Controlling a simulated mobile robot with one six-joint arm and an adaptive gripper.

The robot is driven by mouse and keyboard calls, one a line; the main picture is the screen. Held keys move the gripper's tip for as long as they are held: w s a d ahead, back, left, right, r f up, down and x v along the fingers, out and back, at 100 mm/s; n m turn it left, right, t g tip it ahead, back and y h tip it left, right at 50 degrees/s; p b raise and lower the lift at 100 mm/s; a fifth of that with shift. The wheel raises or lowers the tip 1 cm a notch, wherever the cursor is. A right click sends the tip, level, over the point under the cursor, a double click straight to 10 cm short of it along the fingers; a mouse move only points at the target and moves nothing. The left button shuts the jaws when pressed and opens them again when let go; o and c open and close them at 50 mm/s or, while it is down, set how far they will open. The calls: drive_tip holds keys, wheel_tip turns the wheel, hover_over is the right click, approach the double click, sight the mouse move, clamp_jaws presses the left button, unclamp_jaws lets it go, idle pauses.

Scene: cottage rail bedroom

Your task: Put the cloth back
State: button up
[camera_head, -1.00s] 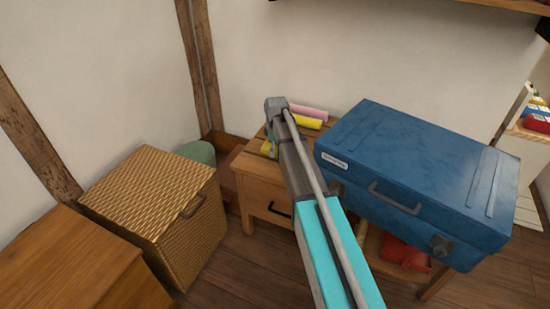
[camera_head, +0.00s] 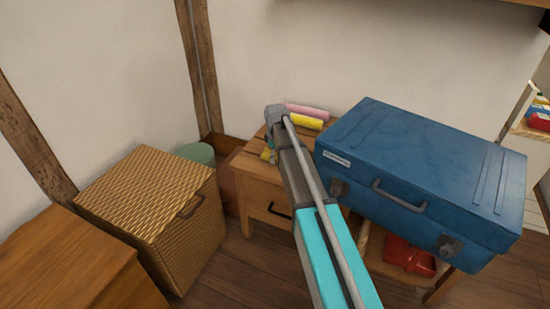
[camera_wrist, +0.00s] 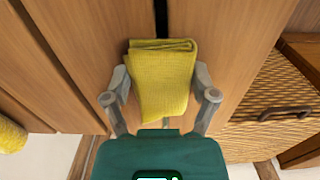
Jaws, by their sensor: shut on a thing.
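A folded yellow cloth (camera_wrist: 165,75) is between the two fingers of my gripper (camera_wrist: 160,92) in the wrist view. My gripper is shut on it. The cloth is over the slatted wooden top of a small bedside table (camera_wrist: 85,40). I cannot tell whether it touches the slats. In the head view a small yellow part of the cloth (camera_head: 266,154) shows low beside my arm, above the left part of the bedside table (camera_head: 262,190). My arm hides most of the gripper there.
A yellow roll (camera_head: 305,122) and a pink roll (camera_head: 308,110) lie at the table's back. A big blue case (camera_head: 430,165) stands close to the right. A wicker basket (camera_head: 150,200) and a wooden chest (camera_head: 70,265) are on the left. A wall is behind.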

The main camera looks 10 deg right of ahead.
drive_tip(key=shift+f, duration=0.2)
drive_tip(key=o, duration=0.9)
drive_tip(key=shift+r, duration=0.1)
drive_tip(key=shift+r, duration=0.15)
wheel_tip(320, 180, up, 12)
drive_tip(key=p, duration=1.2)
drive_tip(key=shift+s, duration=0.15)
drive_tip(key=s+m, duration=0.3)
drive_tip(key=s, duration=0.6)
drive_tip(key=s+a+m, duration=0.1)
drive_tip(key=s+m, duration=0.3)
drive_tip(key=s, duration=0.6)
drive_tip(key=s+m, duration=0.3)
drive_tip(key=s, duration=0.6)
drive_tip(key=shift+s+a+m, duration=0.15)
drive_tip(key=shift+a+m, duration=0.05)
drive_tip(key=shift+m, duration=0.2)
